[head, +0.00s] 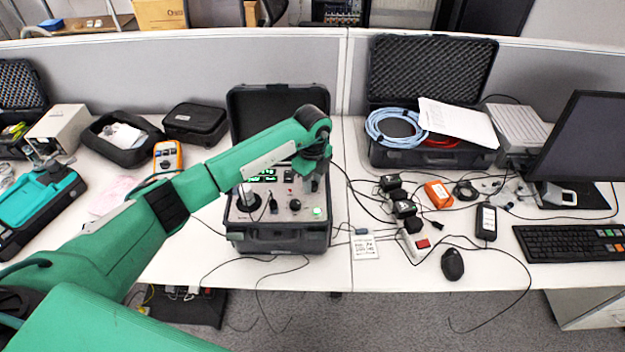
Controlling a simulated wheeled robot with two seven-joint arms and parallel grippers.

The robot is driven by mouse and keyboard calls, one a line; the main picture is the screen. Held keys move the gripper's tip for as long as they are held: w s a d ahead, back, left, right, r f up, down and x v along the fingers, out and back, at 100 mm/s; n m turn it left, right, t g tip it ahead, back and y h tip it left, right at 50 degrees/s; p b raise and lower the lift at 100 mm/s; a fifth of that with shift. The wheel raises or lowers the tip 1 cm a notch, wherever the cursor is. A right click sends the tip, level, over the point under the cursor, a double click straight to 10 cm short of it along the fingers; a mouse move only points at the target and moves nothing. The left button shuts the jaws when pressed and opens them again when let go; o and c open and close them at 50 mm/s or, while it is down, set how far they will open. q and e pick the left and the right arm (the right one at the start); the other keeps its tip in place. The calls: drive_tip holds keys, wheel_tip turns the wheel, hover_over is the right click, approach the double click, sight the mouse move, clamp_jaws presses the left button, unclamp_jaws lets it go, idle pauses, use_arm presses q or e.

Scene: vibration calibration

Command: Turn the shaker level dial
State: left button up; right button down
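The shaker unit is an open black case (280,243) on the desk in the middle of the head view. Its grey panel (285,214) carries a lit green display (262,178), a round silver shaker post (246,197), small dark knobs such as one at its right (295,204), and a green-lit button (317,211). I cannot tell for certain which knob is the level dial. My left gripper (312,172) points down over the panel's upper right part. Its fingers are small and dark, so their opening and any contact are unclear. The wrist covers part of the panel. My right gripper is out of view.
The case's raised lid (278,104) stands behind my wrist. An open case with blue cable (397,126) is to the right. Adapters, a power strip (414,245), a mouse (452,264) and loose cables lie right of the shaker. Cables hang over the desk's front edge.

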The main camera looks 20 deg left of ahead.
use_arm(q)
drive_tip(key=c, duration=0.5)
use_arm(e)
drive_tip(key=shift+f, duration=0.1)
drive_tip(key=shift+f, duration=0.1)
